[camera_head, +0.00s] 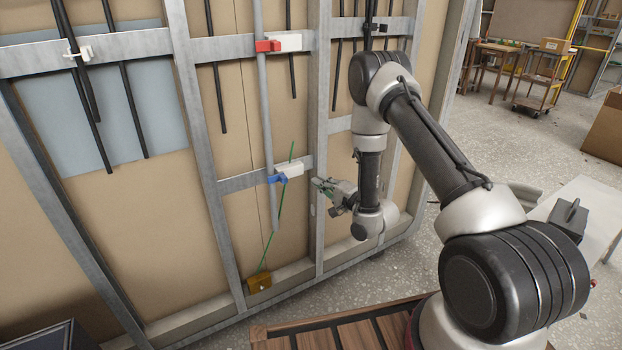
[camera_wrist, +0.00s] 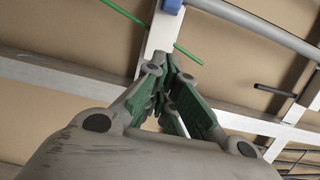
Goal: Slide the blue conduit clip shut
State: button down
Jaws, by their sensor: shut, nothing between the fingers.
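The blue conduit clip (camera_head: 277,179) sits on the lower metal cross rail, at the grey vertical conduit, with its white block (camera_head: 294,169) to the right. In the wrist view, the clip's blue part (camera_wrist: 172,5) is cut by the top edge and the white block (camera_wrist: 160,36) runs down towards my fingers. My gripper (camera_head: 317,183) is a little right of the white block in the head view. Its green-padded fingers (camera_wrist: 170,65) are shut and empty. In the wrist view the fingertips overlap the white block's near end; I cannot tell whether they touch it.
A red clip (camera_head: 268,46) with a white block is on the upper rail. A thin green cable (camera_head: 279,218) passes the blue clip down to a yellow-brown box (camera_head: 259,282). A vertical metal stud (camera_head: 319,130) stands close to my gripper. Black cables hang above.

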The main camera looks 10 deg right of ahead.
jog(key=v, duration=0.3)
jog(key=shift+s+d, duration=0.15)
jog(key=shift+s, duration=0.15)
